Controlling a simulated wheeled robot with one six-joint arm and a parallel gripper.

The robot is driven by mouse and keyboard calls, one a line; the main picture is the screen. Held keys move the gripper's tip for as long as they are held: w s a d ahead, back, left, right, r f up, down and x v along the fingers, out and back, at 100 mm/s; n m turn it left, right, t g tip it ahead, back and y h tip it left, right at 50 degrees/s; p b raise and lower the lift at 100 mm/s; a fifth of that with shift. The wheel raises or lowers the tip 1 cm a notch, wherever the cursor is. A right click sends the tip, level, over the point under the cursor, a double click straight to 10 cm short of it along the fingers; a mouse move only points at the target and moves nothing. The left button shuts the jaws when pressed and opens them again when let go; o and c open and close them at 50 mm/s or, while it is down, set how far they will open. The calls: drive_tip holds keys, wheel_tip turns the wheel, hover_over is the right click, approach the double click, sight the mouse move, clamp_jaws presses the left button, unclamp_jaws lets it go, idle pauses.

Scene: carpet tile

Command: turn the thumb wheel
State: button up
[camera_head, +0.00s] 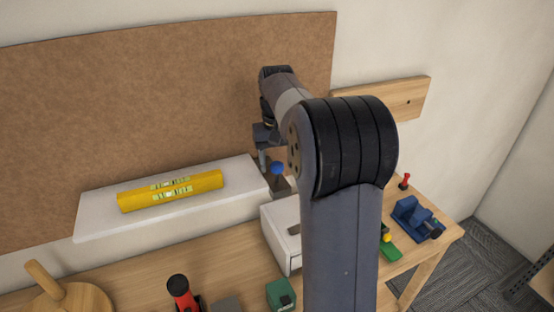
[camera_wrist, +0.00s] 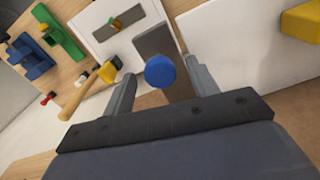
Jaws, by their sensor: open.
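The thumb wheel appears to be the blue round part (camera_wrist: 160,72) on a dark grey upright block (camera_wrist: 154,42). In the head view the blue part (camera_head: 277,168) shows just right of my gripper (camera_head: 263,158), beside the right end of the white shelf. In the wrist view my gripper (camera_wrist: 160,69) is open, with one finger on each side of the blue part. Gaps show between the fingers and the blue part, so I see no grip on it. My arm hides part of the area to the right in the head view.
A yellow level (camera_head: 170,190) lies on the white shelf (camera_head: 100,216). A white box (camera_head: 283,222) stands below on the wooden bench (camera_head: 135,270). A blue vise (camera_head: 412,214), a red-topped peg (camera_head: 405,181) and a green block (camera_head: 280,293) also stand there. A brown board (camera_head: 150,100) backs the shelf.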

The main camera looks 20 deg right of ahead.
drive_tip(key=shift+c, duration=0.5)
drive_tip(key=c, duration=0.9)
drive_tip(key=shift+r+m, duration=0.1)
drive_tip(key=shift+m, duration=0.2)
drive_tip(key=m+p, duration=0.2)
drive_tip(key=m, duration=0.6)
drive_tip(key=shift+w, duration=0.1)
drive_tip(key=o, duration=1)
